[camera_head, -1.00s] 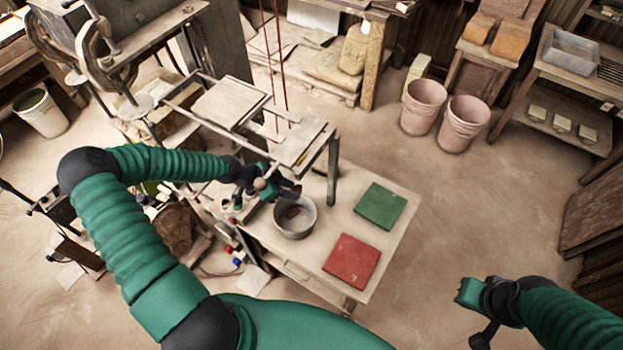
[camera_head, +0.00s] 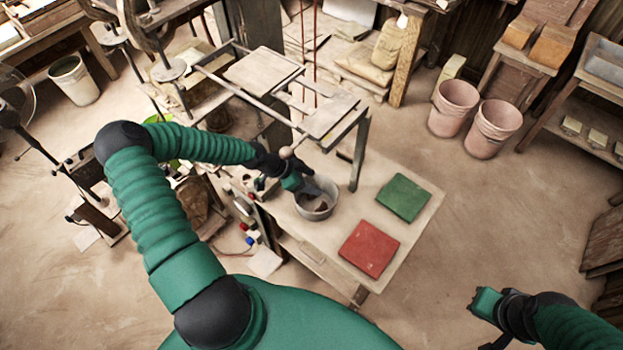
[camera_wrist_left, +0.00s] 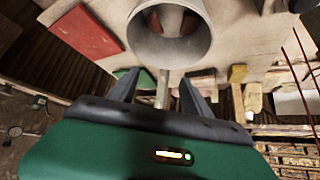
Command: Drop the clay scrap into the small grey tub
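The small grey tub (camera_head: 329,188) stands on the table beside the press. It also shows at the top of the left wrist view (camera_wrist_left: 138,40). A reddish-brown lump, which looks like the clay scrap (camera_head: 320,206), lies inside the tub; it shows in the left wrist view too (camera_wrist_left: 189,22), and its full outline is unclear. My left gripper (camera_head: 311,189) is at the tub's back-left rim. In the left wrist view its two fingers (camera_wrist_left: 163,90) are apart, with nothing held between them. My right gripper (camera_head: 483,306) is at lower right, away from the table; its finger opening is unclear.
A green tile (camera_head: 404,197) and a red tile (camera_head: 369,248) lie on the table (camera_head: 420,228) right of the tub. The press frame (camera_head: 361,155) stands close behind the tub. Two pink buckets (camera_head: 453,107) (camera_head: 494,128) stand on the floor beyond. Open floor lies to the right.

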